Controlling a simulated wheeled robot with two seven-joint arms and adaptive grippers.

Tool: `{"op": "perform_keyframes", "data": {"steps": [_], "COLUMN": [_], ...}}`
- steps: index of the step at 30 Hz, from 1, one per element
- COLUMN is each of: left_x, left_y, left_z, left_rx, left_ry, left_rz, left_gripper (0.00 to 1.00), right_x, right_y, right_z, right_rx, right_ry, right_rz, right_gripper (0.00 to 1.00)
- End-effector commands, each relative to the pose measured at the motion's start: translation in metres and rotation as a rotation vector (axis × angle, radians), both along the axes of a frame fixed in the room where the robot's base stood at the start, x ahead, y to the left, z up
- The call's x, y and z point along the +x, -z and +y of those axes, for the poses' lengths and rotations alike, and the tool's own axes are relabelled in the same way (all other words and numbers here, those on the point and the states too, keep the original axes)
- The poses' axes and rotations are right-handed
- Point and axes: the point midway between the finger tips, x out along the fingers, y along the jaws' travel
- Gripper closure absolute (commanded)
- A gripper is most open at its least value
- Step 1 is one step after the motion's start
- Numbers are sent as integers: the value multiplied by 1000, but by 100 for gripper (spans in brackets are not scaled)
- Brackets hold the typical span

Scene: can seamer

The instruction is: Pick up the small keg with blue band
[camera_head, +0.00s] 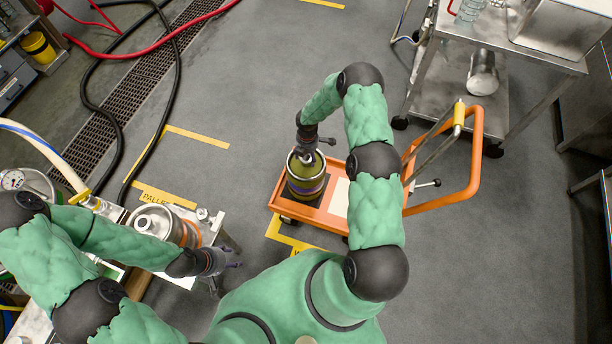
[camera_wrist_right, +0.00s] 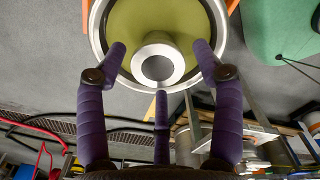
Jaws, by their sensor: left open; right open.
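The small keg with the blue band (camera_head: 306,187) stands upright on an orange cart (camera_head: 335,220). It has an olive body, a metal rim and a dark blue band low on its side. My right gripper (camera_head: 306,157) is over its top and hides part of it. In the right wrist view, the open purple fingers of my right gripper (camera_wrist_right: 160,90) are spread around the neck of the keg (camera_wrist_right: 158,62), with gaps between them and the neck. My left gripper (camera_head: 232,265) is open and empty at the lower left, beside a steel bench.
A steel keg with an orange band (camera_head: 155,222) stands on the steel bench (camera_head: 230,240) at left. The cart's orange handle (camera_head: 476,160) rises at its right. A steel trolley (camera_head: 490,45) stands at upper right. Hoses (camera_head: 82,85) lie at upper left. The middle floor is clear.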

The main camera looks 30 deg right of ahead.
Motion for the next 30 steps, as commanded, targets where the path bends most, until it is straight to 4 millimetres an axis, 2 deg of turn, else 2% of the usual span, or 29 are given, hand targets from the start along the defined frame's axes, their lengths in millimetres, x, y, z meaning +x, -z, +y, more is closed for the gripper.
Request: {"op": "perform_keyframes", "data": {"steps": [10, 20, 23, 27, 28, 30], "left_x": [0, 0, 0, 0, 0, 0], "left_y": [19, 19, 19, 19, 19, 19], "left_z": [0, 0, 0, 0, 0, 0], "left_rx": [0, 0, 0, 0, 0, 0], "left_ry": [0, 0, 0, 0, 0, 0], "left_rz": [-1, -1, -1, -1, -1, -1], "left_gripper": [49, 49, 49, 49, 49, 49], "right_x": [4, 5, 4, 4, 4, 4], "right_y": [45, 50, 50, 50, 50, 50], "right_z": [2, 2, 2, 2, 2, 2], "right_rx": [1, 0, 0, 0, 0, 0], "right_ry": [0, 1, 1, 1, 1, 1], "right_rz": [1, -2, -1, -1, -1, -1], "right_gripper": [32, 32, 55, 94, 100, 100]}}
